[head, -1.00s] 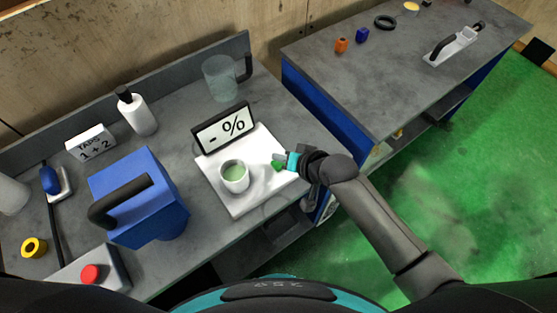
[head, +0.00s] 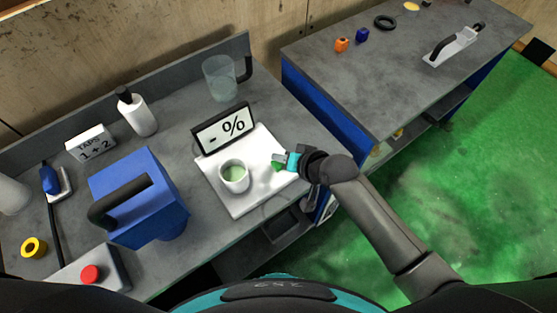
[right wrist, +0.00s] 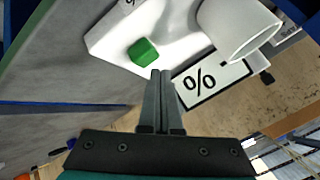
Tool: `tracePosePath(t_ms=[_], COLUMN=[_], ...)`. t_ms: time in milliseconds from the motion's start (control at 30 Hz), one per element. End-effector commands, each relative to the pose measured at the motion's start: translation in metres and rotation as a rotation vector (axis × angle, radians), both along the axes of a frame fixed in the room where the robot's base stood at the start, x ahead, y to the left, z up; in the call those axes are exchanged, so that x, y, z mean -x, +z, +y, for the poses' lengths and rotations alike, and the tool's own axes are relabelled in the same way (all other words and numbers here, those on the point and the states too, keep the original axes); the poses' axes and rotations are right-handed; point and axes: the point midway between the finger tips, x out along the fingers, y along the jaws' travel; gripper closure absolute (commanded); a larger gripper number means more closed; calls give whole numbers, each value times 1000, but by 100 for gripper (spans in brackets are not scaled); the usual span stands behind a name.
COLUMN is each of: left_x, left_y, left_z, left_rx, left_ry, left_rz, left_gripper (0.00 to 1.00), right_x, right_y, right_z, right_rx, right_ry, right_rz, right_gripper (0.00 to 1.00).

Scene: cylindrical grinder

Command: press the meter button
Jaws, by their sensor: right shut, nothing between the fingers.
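The white meter (head: 226,206) lies on the grey bench with an upright display (head: 223,128) reading "- %". A white cup (head: 234,177) with pale green contents stands on it. The green button (head: 277,167) is on the meter's right side, partly covered by my right gripper (head: 279,158) in the head view. In the right wrist view the green button (right wrist: 142,51) shows whole, just beyond and left of the fingertips. The right gripper (right wrist: 161,74) is shut and empty, its tips close to the button; contact cannot be told. My left gripper is not in view.
A blue box with a black handle (head: 138,197), a white bottle (head: 136,111) and a clear jug (head: 220,78) stand on the same bench. A red button box (head: 92,273) is at its front left. A second bench (head: 400,75) stands at the right.

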Motion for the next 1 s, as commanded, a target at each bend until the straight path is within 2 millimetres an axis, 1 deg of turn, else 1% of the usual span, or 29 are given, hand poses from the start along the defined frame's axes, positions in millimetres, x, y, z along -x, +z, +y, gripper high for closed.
tracePosePath(t_ms=[367,700,1000], left_x=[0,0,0], left_y=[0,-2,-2], left_z=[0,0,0], left_rx=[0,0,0], left_ry=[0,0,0], left_rz=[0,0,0], left_gripper=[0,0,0], right_x=[0,0,0], right_y=[0,-9,-9], right_z=[0,0,0], right_rx=[0,0,0], right_ry=[0,0,0], right_rz=[0,0,0], right_gripper=[100,100,100])
